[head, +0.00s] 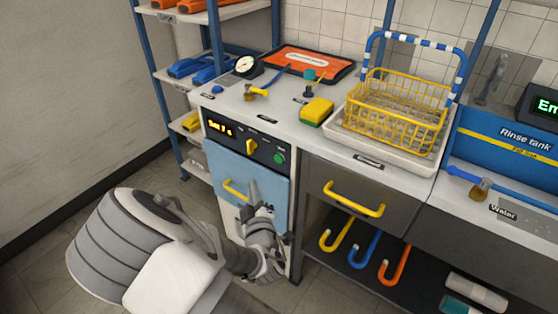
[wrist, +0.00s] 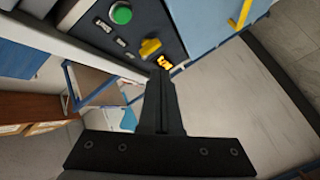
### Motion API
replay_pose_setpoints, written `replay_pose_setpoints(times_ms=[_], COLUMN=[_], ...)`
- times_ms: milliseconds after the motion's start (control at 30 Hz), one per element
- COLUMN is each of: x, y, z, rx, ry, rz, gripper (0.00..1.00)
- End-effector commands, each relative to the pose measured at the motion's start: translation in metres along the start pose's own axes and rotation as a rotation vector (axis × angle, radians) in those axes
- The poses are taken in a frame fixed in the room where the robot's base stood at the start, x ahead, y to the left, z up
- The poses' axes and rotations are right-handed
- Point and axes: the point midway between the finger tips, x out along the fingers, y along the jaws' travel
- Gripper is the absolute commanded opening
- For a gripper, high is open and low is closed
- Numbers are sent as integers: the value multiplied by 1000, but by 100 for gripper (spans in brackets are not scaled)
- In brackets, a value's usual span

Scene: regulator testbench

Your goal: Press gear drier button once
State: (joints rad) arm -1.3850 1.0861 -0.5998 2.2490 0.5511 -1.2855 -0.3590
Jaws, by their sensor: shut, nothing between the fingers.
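The gear drier has a dark control panel (head: 245,141) with a lit amber display (head: 220,128), a yellow knob (head: 252,146) and a round green button (head: 280,157) at its right end. Its light blue door (head: 222,167) is below. My gripper (head: 252,183) is shut and empty in front of the door, below the panel. In the wrist view, the shut fingertips (wrist: 160,74) overlap the panel's edge near the display (wrist: 165,62). The green button (wrist: 121,13) lies up and left of them, past the yellow knob (wrist: 150,47), and looks apart from the fingers.
The counter above holds a yellow-green sponge (head: 316,111), a gauge (head: 246,66) and a yellow wire basket (head: 398,115) in a white tray. A yellow drawer handle (head: 354,201) juts out to the right. A blue-framed shelf (head: 145,50) stands at left.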

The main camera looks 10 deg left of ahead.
Motion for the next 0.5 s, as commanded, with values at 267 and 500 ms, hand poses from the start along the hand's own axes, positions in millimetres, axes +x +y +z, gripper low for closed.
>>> replay_pose_setpoints(times_ms=[267,500], x=[10,33], y=[7,25], z=[7,25], rx=[1,0], ry=[-2,-3], rz=[2,2], gripper=[0,0])
